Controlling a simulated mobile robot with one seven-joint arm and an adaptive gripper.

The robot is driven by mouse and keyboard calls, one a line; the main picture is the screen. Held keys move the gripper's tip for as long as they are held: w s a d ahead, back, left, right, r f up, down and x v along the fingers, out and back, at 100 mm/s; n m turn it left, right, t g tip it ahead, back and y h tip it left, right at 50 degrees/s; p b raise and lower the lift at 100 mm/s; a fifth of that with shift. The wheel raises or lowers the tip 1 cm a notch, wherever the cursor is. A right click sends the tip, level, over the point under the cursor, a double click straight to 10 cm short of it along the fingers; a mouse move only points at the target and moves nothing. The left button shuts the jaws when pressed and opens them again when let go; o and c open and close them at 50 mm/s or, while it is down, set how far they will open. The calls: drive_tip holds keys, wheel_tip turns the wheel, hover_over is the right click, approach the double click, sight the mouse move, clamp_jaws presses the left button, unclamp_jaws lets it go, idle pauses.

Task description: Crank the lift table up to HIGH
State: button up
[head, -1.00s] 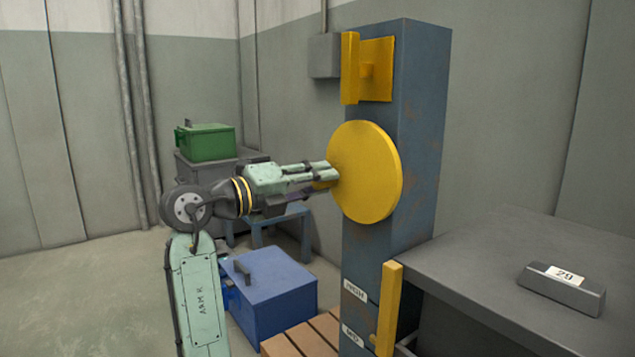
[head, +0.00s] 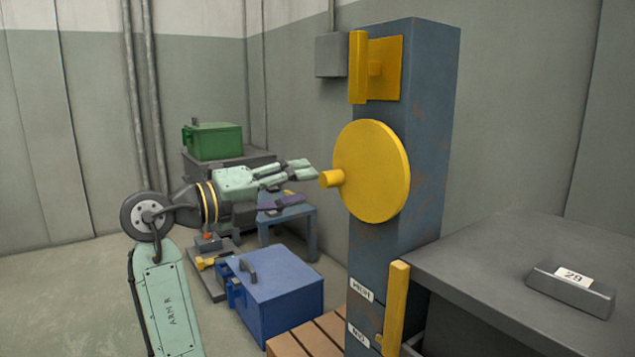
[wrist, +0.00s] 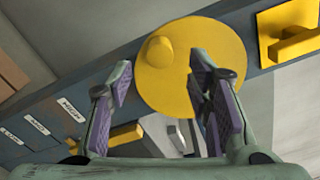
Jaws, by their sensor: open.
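The yellow crank disc (head: 378,170) is mounted on the blue-grey column (head: 425,120), with its yellow knob (head: 331,178) sticking out toward the left. My gripper (head: 303,169) is open and empty, just left of the knob and apart from it. In the wrist view the knob (wrist: 158,50) shows beyond the two spread fingers (wrist: 160,85). The grey lift table top (head: 490,260) is at the right.
A yellow handle on a plate (head: 376,68) is above the disc. A grey block marked 29 (head: 571,291) lies on the table. A blue box (head: 275,290), a wooden pallet (head: 305,338) and a green box (head: 213,141) on a grey cabinet stand at left.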

drive_tip(key=v, duration=0.5)
drive_tip(key=shift+s+a, duration=0.2)
drive_tip(key=shift+a, duration=0.05)
